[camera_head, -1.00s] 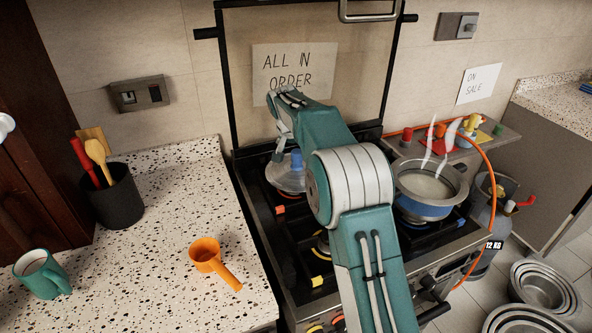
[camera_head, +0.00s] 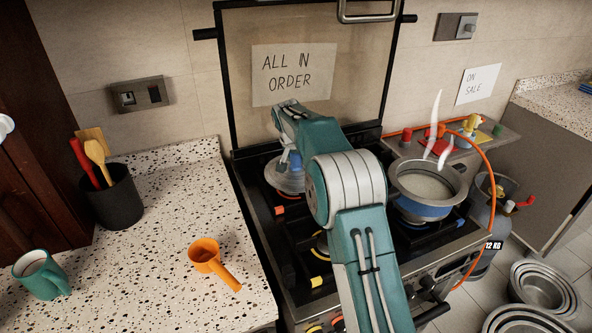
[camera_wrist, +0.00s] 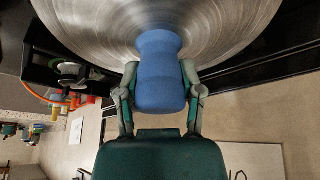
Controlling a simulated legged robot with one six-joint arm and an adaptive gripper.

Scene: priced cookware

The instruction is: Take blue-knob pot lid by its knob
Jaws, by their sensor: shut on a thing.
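The pot lid is a round brushed-metal disc (camera_wrist: 215,25) with a blue knob (camera_wrist: 160,75). In the wrist view the knob stands between the two fingers of my gripper (camera_wrist: 160,95), which press on it from both sides. In the head view the lid (camera_head: 284,178) is at the back left of the stove, partly hidden by my arm. My gripper (camera_head: 290,160) is at the knob there, mostly hidden by my wrist. I cannot tell whether the lid rests on the stove.
A steaming pot (camera_head: 425,188) stands on the right burners. An orange hose (camera_head: 487,165) runs behind it to a gas cylinder. An orange measuring cup (camera_head: 205,256), a teal mug (camera_head: 42,274) and a black utensil holder (camera_head: 115,198) stand on the left counter.

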